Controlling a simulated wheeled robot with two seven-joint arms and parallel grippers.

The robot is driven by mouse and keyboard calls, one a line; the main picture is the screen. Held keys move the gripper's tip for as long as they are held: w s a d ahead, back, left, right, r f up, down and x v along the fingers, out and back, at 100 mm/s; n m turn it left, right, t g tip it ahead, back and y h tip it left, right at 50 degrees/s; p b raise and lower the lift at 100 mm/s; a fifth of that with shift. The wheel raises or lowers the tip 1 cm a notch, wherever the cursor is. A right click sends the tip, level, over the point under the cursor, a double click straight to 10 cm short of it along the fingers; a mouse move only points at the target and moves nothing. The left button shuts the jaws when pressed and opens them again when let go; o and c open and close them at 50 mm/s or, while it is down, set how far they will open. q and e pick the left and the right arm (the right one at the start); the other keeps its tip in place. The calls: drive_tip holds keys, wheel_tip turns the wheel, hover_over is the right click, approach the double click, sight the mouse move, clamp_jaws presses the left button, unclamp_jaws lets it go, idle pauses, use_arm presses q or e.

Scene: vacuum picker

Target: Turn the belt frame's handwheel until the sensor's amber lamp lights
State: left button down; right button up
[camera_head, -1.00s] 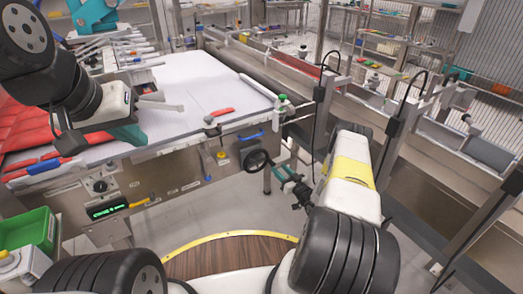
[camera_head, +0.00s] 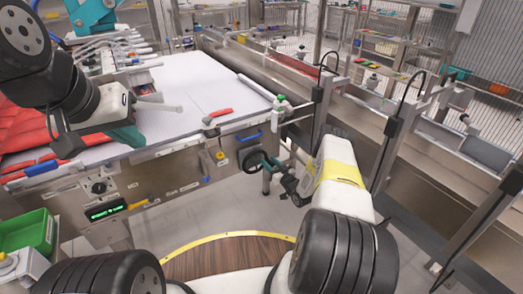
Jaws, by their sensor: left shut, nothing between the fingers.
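The black handwheel (camera_head: 249,158) sits on the front of the belt frame (camera_head: 150,183), below the table's front right corner. My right gripper (camera_head: 272,161) is at the wheel's right side, its fingers reaching toward the rim. I cannot tell whether they touch it or how far apart they are. My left gripper (camera_head: 180,108) is shut and empty above the white table surface, well away from the wheel. Dark sensor boxes (camera_head: 318,93) with cables stand on posts by the belt. I cannot pick out a lit amber lamp.
A blue handle (camera_head: 250,136) projects above the wheel. A green bin (camera_head: 28,231) stands at lower left. Metal posts and rails fill the right side.

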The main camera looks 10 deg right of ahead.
clamp_jaws()
idle(1.2)
